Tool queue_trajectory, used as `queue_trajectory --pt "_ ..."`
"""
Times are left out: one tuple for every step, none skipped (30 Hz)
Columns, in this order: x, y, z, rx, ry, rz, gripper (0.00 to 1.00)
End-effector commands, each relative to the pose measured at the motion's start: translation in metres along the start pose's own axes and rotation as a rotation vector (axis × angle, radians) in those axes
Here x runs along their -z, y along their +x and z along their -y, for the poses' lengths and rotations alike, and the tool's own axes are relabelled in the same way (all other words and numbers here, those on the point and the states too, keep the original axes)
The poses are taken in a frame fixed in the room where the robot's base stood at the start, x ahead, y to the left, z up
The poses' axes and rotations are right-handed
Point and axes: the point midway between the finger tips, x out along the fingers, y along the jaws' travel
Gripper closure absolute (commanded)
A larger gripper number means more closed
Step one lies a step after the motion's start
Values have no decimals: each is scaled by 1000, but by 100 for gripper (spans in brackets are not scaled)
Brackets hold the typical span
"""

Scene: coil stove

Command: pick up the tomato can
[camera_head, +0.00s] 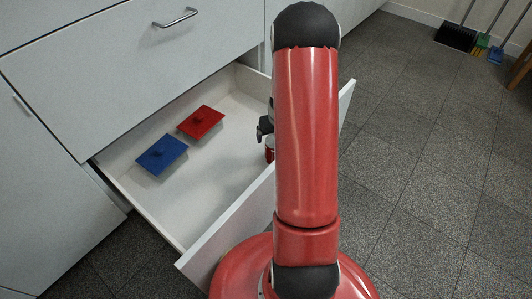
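A sliver of a red and white thing, likely the tomato can (269,152), shows at the left edge of my red arm, inside the open drawer near its front. Most of it is hidden behind the arm. A dark part of my gripper (263,132) shows just above it, also mostly hidden by the arm. I cannot tell whether the fingers are open or shut, or whether they touch the can.
The white drawer (212,243) is pulled out from the white cabinet (115,70). A red square item (201,122) and a blue square item (162,155), each with a knob, lie in it. Grey tiled floor (430,180) is clear at right. Brooms (458,36) stand at the back right.

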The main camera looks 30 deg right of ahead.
Motion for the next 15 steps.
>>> queue_trajectory --pt "-1 7 0 1 0 2 10" --pt "-2 11 0 2 1 3 10" --pt "-2 15 1 2 1 3 10" --pt "-3 18 1 2 2 3 10" --pt "-3 22 0 2 2 2 10" --pt "-5 26 0 2 2 3 10" --pt "-7 30 0 3 2 4 10" --pt "-9 35 0 3 1 4 10" --pt "-12 41 0 2 1 3 10" --pt "-14 46 -1 3 1 4 10" --pt "-16 50 -1 3 2 5 10" --pt "-14 56 -1 2 1 3 10" --pt "-14 59 -1 2 1 2 10" --pt "-14 62 -1 2 0 2 10" --pt "-13 65 -1 2 0 1 10"
